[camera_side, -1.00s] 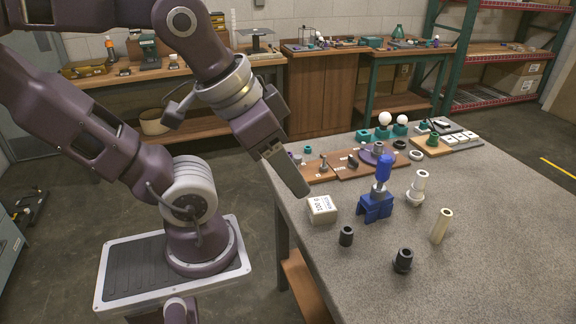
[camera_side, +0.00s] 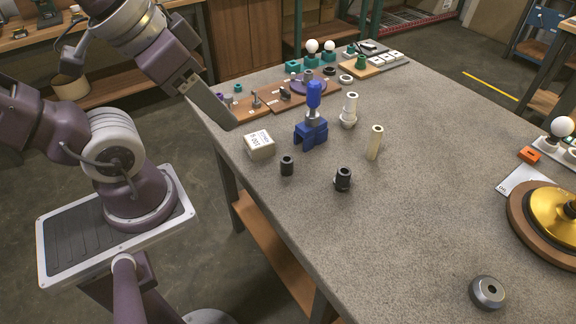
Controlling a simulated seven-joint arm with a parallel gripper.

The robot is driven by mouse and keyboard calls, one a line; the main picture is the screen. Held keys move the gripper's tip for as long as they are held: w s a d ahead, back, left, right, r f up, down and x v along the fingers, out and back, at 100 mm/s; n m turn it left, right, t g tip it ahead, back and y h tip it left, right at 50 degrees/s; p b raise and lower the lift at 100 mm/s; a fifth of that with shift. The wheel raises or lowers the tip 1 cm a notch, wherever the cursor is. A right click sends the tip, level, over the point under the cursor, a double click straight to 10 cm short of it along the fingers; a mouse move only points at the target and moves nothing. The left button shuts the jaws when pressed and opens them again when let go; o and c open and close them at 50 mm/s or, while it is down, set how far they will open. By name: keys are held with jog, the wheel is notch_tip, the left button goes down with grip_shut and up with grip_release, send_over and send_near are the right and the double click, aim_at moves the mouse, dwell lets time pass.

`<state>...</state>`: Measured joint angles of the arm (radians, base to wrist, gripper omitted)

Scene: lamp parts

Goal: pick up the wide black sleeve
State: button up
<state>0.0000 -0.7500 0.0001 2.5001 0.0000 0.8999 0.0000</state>
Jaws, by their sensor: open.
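Two black sleeves stand upright and apart on the grey table. The one further right (camera_side: 343,179) looks wider, with a flared foot; the other black sleeve (camera_side: 287,166) is slimmer and plain. I take the right one as the wide black sleeve, but the size difference is small. My gripper (camera_side: 232,124) is at the table's left end, beyond the white box, up and left of both sleeves and touching neither. It is open and seen side-on, so its two fingers overlap. I see nothing held in it.
A white labelled box (camera_side: 259,145), a blue stand with a blue-topped part (camera_side: 311,132) and cream tubes (camera_side: 375,142) stand near the sleeves. A dark grey ring (camera_side: 488,291) and a gold lamp base (camera_side: 556,215) lie right.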

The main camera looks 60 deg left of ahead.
jog(key=shift+o, duration=0.5)
jog(key=m+y, duration=1.2)
jog(key=m, duration=1.1)
send_near(288, 165)
jog(key=x, duration=0.4)
jog(key=shift+s+a, duration=0.15)
jog(key=shift+a, duration=0.25)
jog(key=shift+w+a+f+t, duration=0.15)
jog(key=shift+w+f+t, duration=0.05)
jog(key=shift+f+t, duration=0.1)
jog(key=x, duration=0.6)
jog(key=shift+w+a, duration=0.2)
jog(key=shift+a, duration=0.05)
grip_shut()
